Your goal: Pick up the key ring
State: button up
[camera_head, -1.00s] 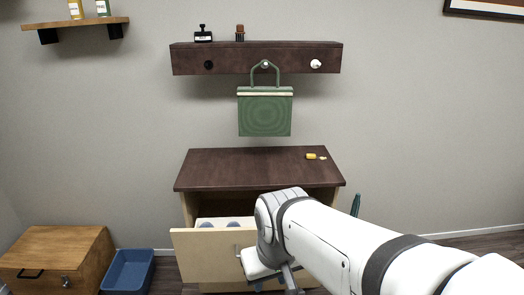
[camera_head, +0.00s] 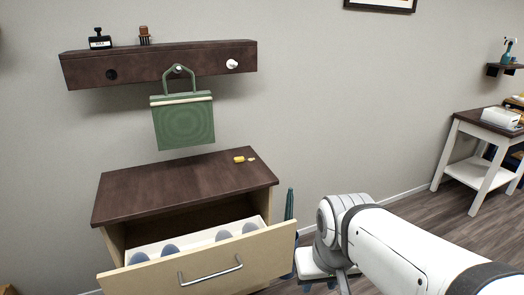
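A small yellow item (camera_head: 239,159) lies on the dark top of the cabinet (camera_head: 150,185), near its back right. A smaller yellowish piece lies just right of it. This may be the key ring with its tag, but it is too small to be sure. My gripper (camera_head: 328,285) is at the bottom of the view, right of the cabinet and lower than its top, apart from the yellow item. Its fingers are mostly cut off by the frame edge and hidden by my arm, so their opening does not show.
The cabinet's drawer (camera_head: 262,262) stands open with several blue-grey rounded things inside. A green bag (camera_head: 184,122) hangs from a dark wall shelf (camera_head: 160,66) above. A teal thing (camera_head: 289,204) stands beside the cabinet. A white side table (camera_head: 480,170) is far right, with open floor before it.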

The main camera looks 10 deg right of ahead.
aim_at(241, 159)
jog(key=z, duration=1.5)
jog(key=i, duration=2.65)
jog(key=u, duration=3.35)
jog(key=i, duration=0.95)
jog(key=z, duration=0.1)
